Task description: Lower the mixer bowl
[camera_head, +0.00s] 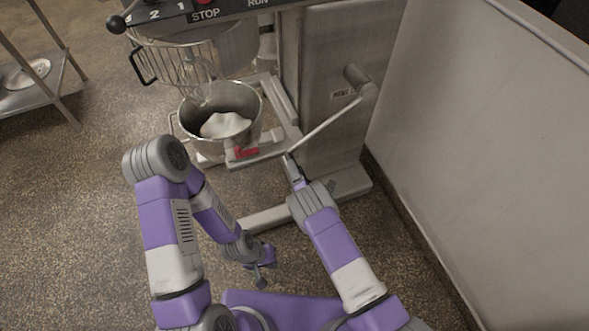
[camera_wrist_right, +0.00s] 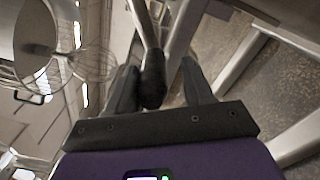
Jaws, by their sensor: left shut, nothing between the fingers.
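The steel mixer bowl (camera_head: 187,119) holds a white mass (camera_head: 225,125) and sits in its cradle below the wire guard (camera_head: 160,62) in the head view. The lift lever (camera_head: 327,125) runs from a hub (camera_head: 358,78) on the mixer column down to my right gripper (camera_head: 291,165). In the right wrist view the lever's black grip (camera_wrist_right: 152,80) lies between the two fingers of my right gripper (camera_wrist_right: 160,88). A gap shows on its right side, so the fingers look open around it. My left gripper (camera_head: 262,275) is shut and empty, low over the floor.
A red clamp handle (camera_head: 243,152) is at the bowl's front. The mixer's base leg (camera_head: 275,217) lies on the floor near my arms. A grey wall (camera_head: 490,130) stands at the right. A steel shelf (camera_head: 30,85) is at the far left. Floor at the left is clear.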

